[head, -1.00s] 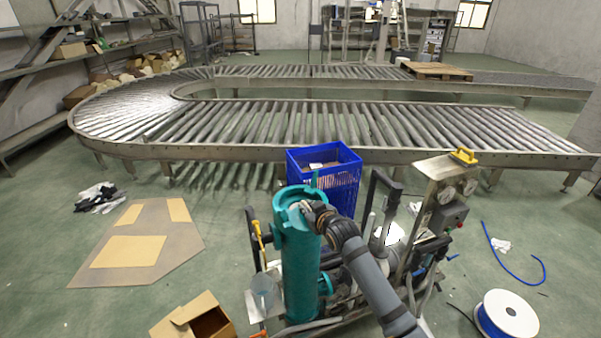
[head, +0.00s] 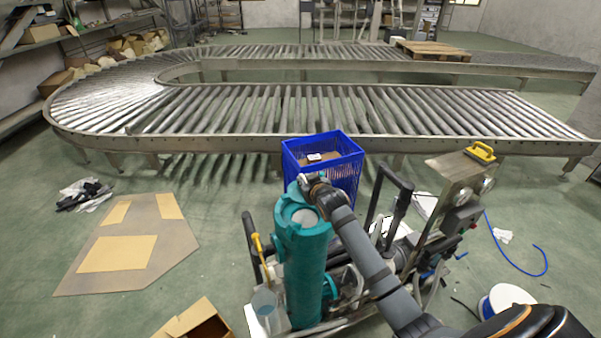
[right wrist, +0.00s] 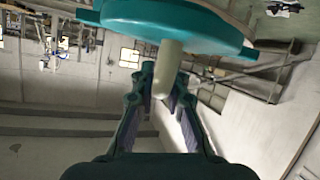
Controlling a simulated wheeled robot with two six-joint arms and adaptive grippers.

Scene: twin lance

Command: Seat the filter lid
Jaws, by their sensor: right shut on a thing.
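The teal filter housing (head: 303,265) stands upright on the cart in the head view. Its round top is uncovered in part, and a pale grey round surface shows inside. My right gripper (head: 312,184) is just above the housing's upper back edge. In the right wrist view, my right gripper (right wrist: 165,82) is shut on the pale stem of the teal lid (right wrist: 170,28). The lid's disc lies beyond the fingertips. In the head view I cannot clearly tell the lid from the housing's teal rim. My left gripper is out of view.
A blue crate (head: 340,172) stands right behind the housing. A black cart handle (head: 385,195) and a metal panel with a yellow handle (head: 480,152) rise to the right. An open cardboard box (head: 198,320) lies at front left. A roller conveyor (head: 300,145) crosses behind.

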